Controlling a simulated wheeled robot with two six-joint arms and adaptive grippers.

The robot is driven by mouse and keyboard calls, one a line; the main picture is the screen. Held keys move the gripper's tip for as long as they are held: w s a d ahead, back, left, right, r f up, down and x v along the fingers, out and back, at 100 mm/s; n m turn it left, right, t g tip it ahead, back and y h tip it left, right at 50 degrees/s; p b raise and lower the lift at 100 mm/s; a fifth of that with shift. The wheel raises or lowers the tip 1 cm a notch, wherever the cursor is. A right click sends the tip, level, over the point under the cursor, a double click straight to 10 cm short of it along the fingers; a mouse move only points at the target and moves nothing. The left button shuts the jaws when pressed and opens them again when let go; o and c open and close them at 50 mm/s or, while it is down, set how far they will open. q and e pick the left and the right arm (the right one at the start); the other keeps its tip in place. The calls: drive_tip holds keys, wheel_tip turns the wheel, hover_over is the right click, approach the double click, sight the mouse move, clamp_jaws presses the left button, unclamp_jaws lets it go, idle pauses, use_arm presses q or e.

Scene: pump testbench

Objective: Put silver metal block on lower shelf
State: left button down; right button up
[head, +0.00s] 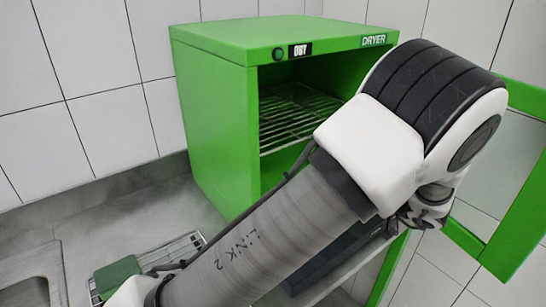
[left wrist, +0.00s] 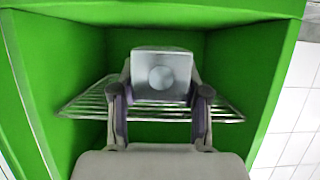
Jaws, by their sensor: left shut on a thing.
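The silver metal block (left wrist: 160,72) is between the fingers of my left gripper (left wrist: 160,98), which is shut on it. The block has a round mark on its near face. It is at the mouth of or inside the green dryer (head: 220,130), in front of or over a wire shelf (left wrist: 90,104); whether it touches the shelf I cannot tell. In the head view a wire shelf (head: 285,112) shows inside the dryer; my left arm hides the block, the gripper and most of the lower interior. My right gripper is in neither view.
The dryer's green-framed door (head: 525,215) stands open at the right. Its green side walls (left wrist: 255,75) flank my left gripper. A wire rack (head: 185,248) and a green object (head: 118,275) lie on the counter, beside a sink (head: 35,285).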

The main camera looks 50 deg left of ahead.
use_arm(q)
drive_tip(key=shift+a+r, duration=0.1)
drive_tip(key=shift+a, duration=0.15)
drive_tip(key=shift+w+a, duration=0.1)
drive_tip(key=shift+a, duration=0.3)
drive_tip(key=a+p, duration=0.1)
drive_tip(key=a, duration=0.3)
drive_tip(key=w+a, duration=0.1)
drive_tip(key=a, duration=0.4)
drive_tip(key=w+a+f+p, duration=0.1)
drive_tip(key=a, duration=0.3)
drive_tip(key=shift+w+a+f+p, duration=0.1)
drive_tip(key=shift+a+p, duration=0.2)
drive_tip(key=shift+a, duration=0.1)
drive_tip(key=shift+w+a+f, duration=0.1)
drive_tip(key=shift+a, duration=0.15)
wheel_tip(320, 180, down, 3)
drive_tip(key=shift+f+p, duration=0.2)
drive_tip(key=shift+p, duration=0.35)
drive_tip(key=shift+f, duration=0.15)
drive_tip(key=c, duration=0.6)
unclamp_jaws()
